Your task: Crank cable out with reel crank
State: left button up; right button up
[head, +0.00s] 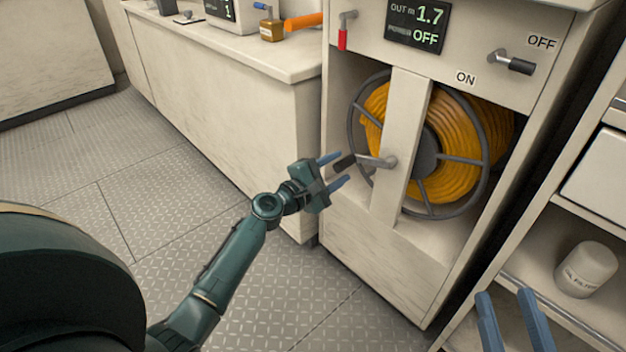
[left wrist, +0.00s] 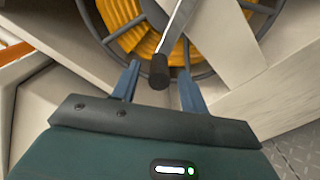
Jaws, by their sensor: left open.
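The reel crank (head: 377,162) is a metal arm with a dark handle, mounted on the upright post in front of the reel. Its handle points left in the head view. The reel (head: 487,172) carries yellow-orange cable (head: 455,140) inside the cabinet. My left gripper (head: 334,170) is open, its blue fingers to either side of the crank handle's end. In the left wrist view the dark handle (left wrist: 159,72) lies between the two fingertips (left wrist: 158,82), with gaps on both sides. My right gripper (head: 513,310) shows only its blue fingers, apart and empty, at the bottom right.
A display (head: 417,25) reads OUT 1.7 and POWER OFF. A lever (head: 512,62) sits between ON and OFF labels, and a red-handled lever (head: 344,35) is at upper left. The floor at left is clear.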

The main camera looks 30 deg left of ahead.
pick_arm(q)
jog(key=v, duration=1)
jog(key=shift+s+p, duration=0.2)
jog(key=shift+p, duration=0.25)
pick_arm(e)
jog(key=shift+d+f+h, duration=0.1)
jog(key=shift+f+h, duration=0.2)
jog(key=shift+f, duration=0.2)
jog(key=shift+r, duration=0.1)
